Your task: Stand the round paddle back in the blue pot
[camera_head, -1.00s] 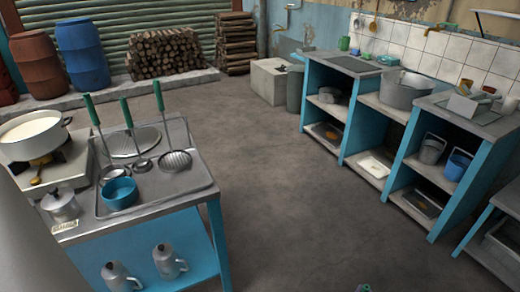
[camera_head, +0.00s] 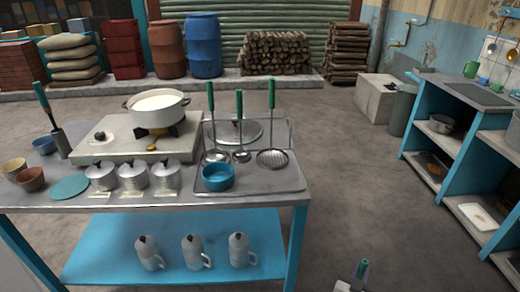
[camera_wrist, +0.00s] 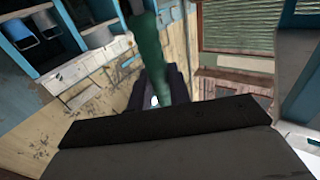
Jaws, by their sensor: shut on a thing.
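My gripper (camera_head: 352,284) shows at the bottom edge of the head view, over bare floor to the right of the table. It is shut on a green handle (camera_head: 363,268). In the wrist view the green handle (camera_wrist: 150,45) stands between the dark fingers (camera_wrist: 163,86). The tool's other end is hidden, so I cannot tell whether it is the round paddle. A small blue pot (camera_head: 218,178) sits on the metal tray at the table's right front, apart from my gripper. Another, smaller blue pot (camera_head: 42,146) stands at the table's far left, beside an upright green-handled flat tool (camera_head: 60,141).
Several green-handled ladles and a skimmer (camera_head: 272,158) stand upright behind the blue pot. A large milk pan (camera_head: 157,112) sits on the burner. Lidded cans (camera_head: 133,175) and a teal disc (camera_head: 70,188) line the table front. Floor to the right is clear; blue shelving (camera_head: 440,150) stands beyond.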

